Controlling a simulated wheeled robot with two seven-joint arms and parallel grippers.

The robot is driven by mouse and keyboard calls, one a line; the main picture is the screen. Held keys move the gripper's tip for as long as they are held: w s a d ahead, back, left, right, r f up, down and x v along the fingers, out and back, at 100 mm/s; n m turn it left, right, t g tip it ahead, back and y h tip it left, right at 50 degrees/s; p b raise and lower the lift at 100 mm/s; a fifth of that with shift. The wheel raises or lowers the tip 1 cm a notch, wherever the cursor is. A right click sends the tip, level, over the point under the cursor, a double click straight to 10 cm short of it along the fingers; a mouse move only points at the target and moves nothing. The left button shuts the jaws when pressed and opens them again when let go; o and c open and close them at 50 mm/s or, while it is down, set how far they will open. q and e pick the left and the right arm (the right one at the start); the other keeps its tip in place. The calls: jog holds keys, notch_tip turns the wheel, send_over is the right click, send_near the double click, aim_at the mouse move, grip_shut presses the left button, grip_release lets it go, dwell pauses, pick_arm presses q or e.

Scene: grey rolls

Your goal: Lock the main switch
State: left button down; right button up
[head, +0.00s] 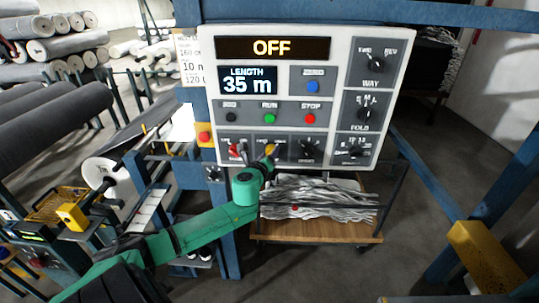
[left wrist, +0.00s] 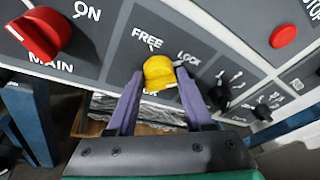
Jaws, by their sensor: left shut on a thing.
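The control panel's display (head: 272,47) reads OFF. The red main switch (head: 236,152) is at the panel's lower left. In the left wrist view the red switch (left wrist: 45,32) has MAIN below it and ON to its upper right; its white line points left, away from ON. The yellow lock knob (head: 270,149) is just right of it. In the left wrist view the yellow knob (left wrist: 160,72) has FREE at its upper left and LOCK at its upper right. My left gripper (left wrist: 160,78) is shut on it, one finger each side. I cannot tell its exact setting.
Black dials (head: 307,149) and a red stop button (head: 309,118) are close on the right. A red button on a yellow box (head: 205,136) is at the panel's left edge. Below stands a wooden cart (head: 320,233) with crumpled sheets. Grey rolls (head: 60,45) lie left.

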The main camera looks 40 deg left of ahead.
pick_arm(q)
jog(key=shift+f, duration=0.15)
jog(key=shift+c, duration=1.8)
grip_release()
jog(key=shift+a, duration=0.15)
jog(key=b+v, duration=0.2)
jog(key=v, duration=1.2)
jog(key=shift+s, duration=0.25)
